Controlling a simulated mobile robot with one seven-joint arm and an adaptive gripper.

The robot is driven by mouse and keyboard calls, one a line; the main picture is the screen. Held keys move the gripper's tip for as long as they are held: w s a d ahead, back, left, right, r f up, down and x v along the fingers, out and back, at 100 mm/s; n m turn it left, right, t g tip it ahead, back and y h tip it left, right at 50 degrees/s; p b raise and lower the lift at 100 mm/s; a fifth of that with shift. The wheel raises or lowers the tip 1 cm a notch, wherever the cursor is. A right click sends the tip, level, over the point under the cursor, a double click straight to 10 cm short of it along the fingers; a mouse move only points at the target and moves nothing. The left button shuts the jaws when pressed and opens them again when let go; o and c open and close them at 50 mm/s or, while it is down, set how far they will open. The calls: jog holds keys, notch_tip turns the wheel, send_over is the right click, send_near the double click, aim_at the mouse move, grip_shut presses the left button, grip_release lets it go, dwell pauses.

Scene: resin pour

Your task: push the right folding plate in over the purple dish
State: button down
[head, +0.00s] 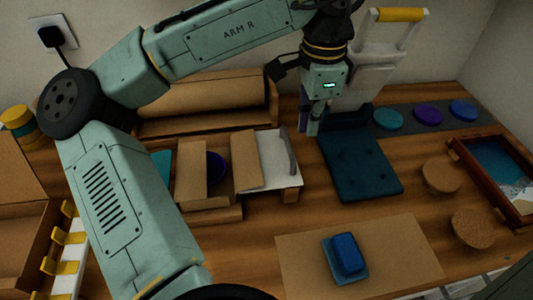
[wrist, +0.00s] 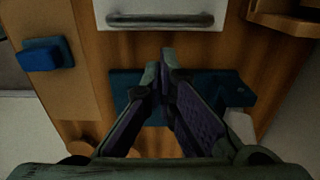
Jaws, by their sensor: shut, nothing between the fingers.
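The purple dish (head: 216,165) sits in a low wooden frame, partly hidden between two tan boards. One tan board (head: 192,168) is left of it and another tan board (head: 246,160) is right of it. A white plate with a grey upright handle (head: 291,152) extends right from under the right tan board; it shows at the top of the wrist view (wrist: 160,8). I cannot tell which right-hand piece is the folding plate. My gripper (head: 312,128), also in the wrist view (wrist: 160,62), is shut and empty, right of the handle and apart from it.
A blue block (head: 347,255) rests on a tan sheet in front. Several coloured discs (head: 428,113), cork rounds (head: 441,175) and a framed tray (head: 495,175) are farther right. A long wooden box stands behind (head: 205,90).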

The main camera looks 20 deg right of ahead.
jog(key=shift+f, duration=0.1)
notch_tip(320, 180, down, 4)
jog(key=shift+r+b, duration=0.1)
jog(key=shift+b, duration=0.6)
jog(key=shift+a, duration=0.1)
dwell(0.3)
